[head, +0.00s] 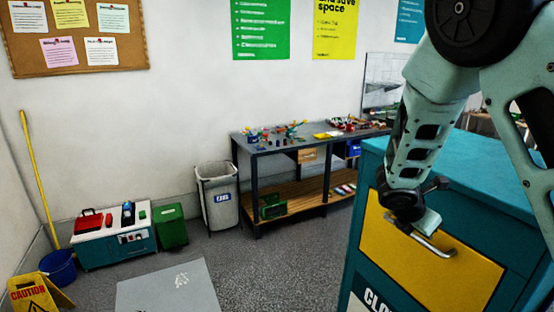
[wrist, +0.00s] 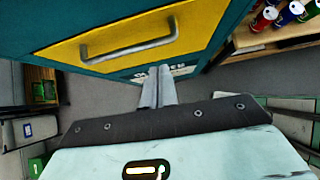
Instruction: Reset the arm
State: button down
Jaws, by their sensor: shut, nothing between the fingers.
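My arm comes in from the upper right of the head view and bends down in front of a teal cabinet (head: 480,165). My gripper (wrist: 158,86) shows in the wrist view with its two grey fingers together and nothing between them. In that view it is apart from the metal drawer handle (wrist: 128,48) and lies below it in the picture. The yellow drawer front (head: 430,262) appears closed. In the head view my wrist covers part of the drawer and the handle (head: 437,247), and the fingertips cannot be made out.
A dark workbench (head: 285,143) with small items stands at the back wall. A grey bin (head: 218,200), a green bin (head: 172,228), a low cabinet (head: 115,250), a blue bucket (head: 58,267) and a caution sign (head: 38,294) stand left.

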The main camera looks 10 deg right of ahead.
jog(key=s+a+f+m+g+y+b, duration=0.1)
jog(key=s+a+f+m+y+b, duration=0.3)
jog(key=a, duration=0.4)
jog(key=s+a+f+m+y+b, duration=0.1)
jog(key=s+a+f+m+b, duration=0.15)
jog(key=s+a, duration=0.5)
jog(key=s+a+m+g+y+b, duration=0.1)
jog(key=s+a+m+y+b, duration=0.2)
jog(key=s+a, duration=1)
jog(key=s+m+b, duration=0.1)
jog(key=m+b, duration=0.2)
jog(key=m, duration=0.1)
jog(key=shift+s+a+f+g+y+b, duration=0.2)
jog(key=shift+s+f+g+y+b, duration=0.1)
jog(key=shift+s+f+b, duration=0.1)
